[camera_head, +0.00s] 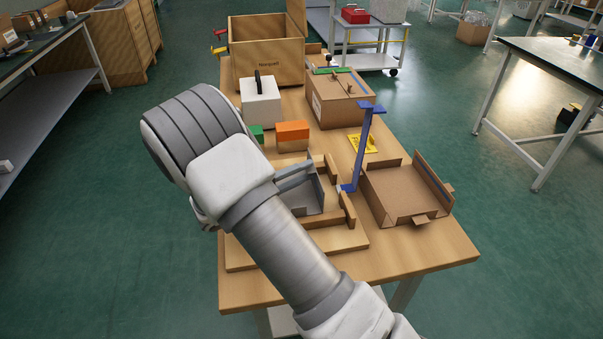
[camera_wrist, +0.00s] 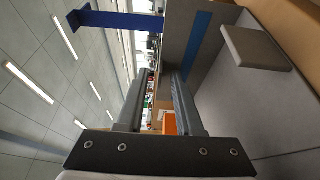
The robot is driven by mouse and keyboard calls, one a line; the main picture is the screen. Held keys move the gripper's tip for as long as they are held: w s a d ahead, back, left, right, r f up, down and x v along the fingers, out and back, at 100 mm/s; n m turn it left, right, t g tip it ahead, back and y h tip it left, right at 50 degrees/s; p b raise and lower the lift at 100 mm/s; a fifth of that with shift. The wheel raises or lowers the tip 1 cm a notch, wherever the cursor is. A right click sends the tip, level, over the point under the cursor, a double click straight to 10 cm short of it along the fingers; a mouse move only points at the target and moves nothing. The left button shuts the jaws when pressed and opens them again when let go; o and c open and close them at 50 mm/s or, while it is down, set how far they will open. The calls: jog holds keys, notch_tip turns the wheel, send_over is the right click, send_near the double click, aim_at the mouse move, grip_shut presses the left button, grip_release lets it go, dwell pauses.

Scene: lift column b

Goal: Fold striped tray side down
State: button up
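The cardboard tray (camera_head: 398,196) lies at the right of the table, its right side (camera_head: 432,172) standing up with a blue stripe. In the wrist view an upright grey wall with a blue stripe (camera_wrist: 197,42) stands just beyond my fingers; I cannot tell if it is that same side. My gripper (camera_wrist: 160,76) is open, with a narrow gap and nothing between its fingers. In the head view my arm hides most or all of it. A grey angled piece (camera_head: 310,195) sits in a wooden fixture (camera_head: 240,256) beside my arm.
A blue post (camera_head: 362,147) rises between the fixture and the cardboard tray. It also shows in the wrist view (camera_wrist: 125,20). Behind are an orange-topped box (camera_head: 293,131), a white box (camera_head: 261,104), a closed carton (camera_head: 335,100) and a wooden crate (camera_head: 268,62). The table's front right is clear.

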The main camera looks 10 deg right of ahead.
grip_shut()
dwell(1.4)
